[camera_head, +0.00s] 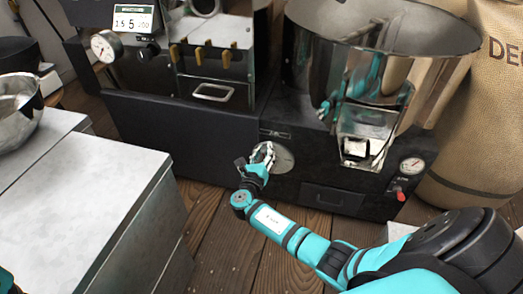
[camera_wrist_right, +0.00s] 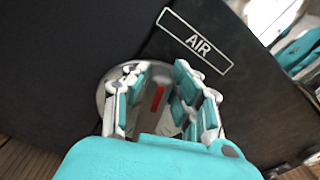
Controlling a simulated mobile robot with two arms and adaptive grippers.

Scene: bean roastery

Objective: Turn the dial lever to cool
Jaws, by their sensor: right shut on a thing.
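The round grey dial (camera_head: 284,160) is on the low front face of the black machine, under an AIR label (camera_wrist_right: 197,41). In the right wrist view the dial (camera_wrist_right: 104,92) sits behind my fingers, with a lever bearing a red stripe (camera_wrist_right: 156,98) in the middle. My right gripper (camera_head: 264,155) is at the dial, its fingers on both sides of the lever and shut on it. The fingers hide much of the dial face, and no cool marking can be read.
A metal cooling bin (camera_head: 385,25) and chute (camera_head: 367,135) are above right of the dial. A gauge (camera_head: 412,166) with a red valve (camera_head: 399,192) is farther right, beside a burlap sack (camera_head: 480,130). A grey counter (camera_head: 75,210) stands at left. Wooden floor (camera_head: 210,220) lies between.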

